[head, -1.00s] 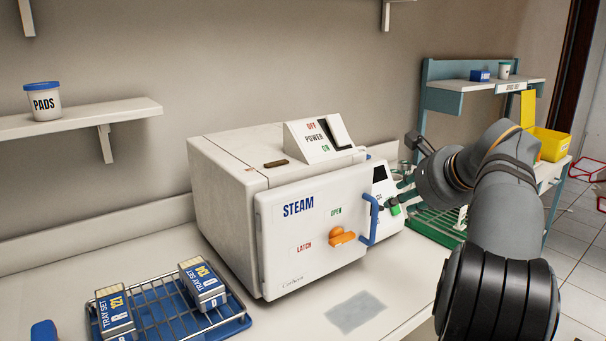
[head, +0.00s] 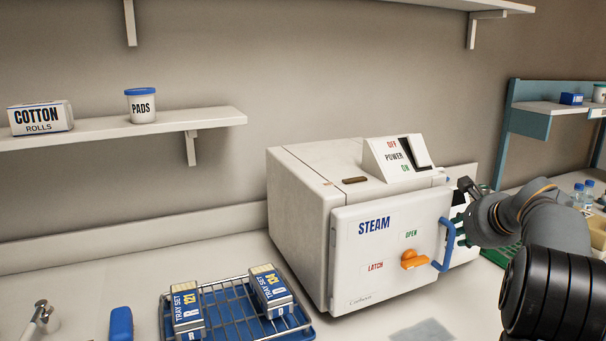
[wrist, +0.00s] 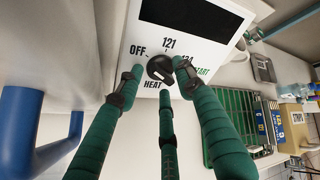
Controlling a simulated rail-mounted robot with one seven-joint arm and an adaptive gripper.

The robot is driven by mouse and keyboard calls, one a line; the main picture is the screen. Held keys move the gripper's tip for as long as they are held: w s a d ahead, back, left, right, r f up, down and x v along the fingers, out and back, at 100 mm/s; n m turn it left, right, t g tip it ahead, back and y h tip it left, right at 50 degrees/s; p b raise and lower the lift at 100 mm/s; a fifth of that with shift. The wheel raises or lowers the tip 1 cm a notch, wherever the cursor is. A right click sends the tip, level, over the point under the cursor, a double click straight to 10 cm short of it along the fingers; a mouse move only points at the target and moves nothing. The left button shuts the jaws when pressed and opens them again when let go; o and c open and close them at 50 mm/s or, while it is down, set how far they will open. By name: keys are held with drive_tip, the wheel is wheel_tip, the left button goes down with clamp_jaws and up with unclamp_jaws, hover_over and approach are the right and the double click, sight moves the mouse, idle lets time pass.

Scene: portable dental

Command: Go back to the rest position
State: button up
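I cannot tell whether the tips touch the dial. In the head view my gripper (head: 461,226) is at the right side of the white STEAM unit (head: 300,215), partly behind its blue door handle (head: 446,245). The unit's door (head: 385,275) looks shut, with an orange latch (head: 414,260). The dial is hidden in the head view.
A shelf (head: 215,118) carries cotton rolls and pads. A green rack (wrist: 232,120) lies right of the panel. The blue handle (wrist: 20,130) is close at left.

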drive_tip(key=shift+s, duration=0.1)
drive_tip(key=a+v, duration=0.1)
drive_tip(key=v, duration=1.1)
drive_tip(key=w+f+m+g+y+p, duration=0.1)
drive_tip(key=w+f+m+y+p, duration=0.1)
drive_tip(key=m+p, duration=0.4)
drive_tip(key=w+f+m+g+y+p, duration=0.1)
drive_tip(key=w+m+p, duration=0.4)
drive_tip(key=p, duration=0.7)
drive_tip(key=w+d+f+m+g+y+p, duration=0.1)
drive_tip(key=w+f+m+y+p, duration=0.1)
drive_tip(key=m+p, duration=0.6)
drive_tip(key=shift+w+f+y+p, duration=0.4)
drive_tip(key=shift+w+f+p, duration=0.25)
drive_tip(key=shift+w+f, duration=0.15)
drive_tip(key=shift+d+f+b, duration=0.1)
drive_tip(key=shift+d+b, duration=0.05)
drive_tip(key=shift+b, duration=0.15)
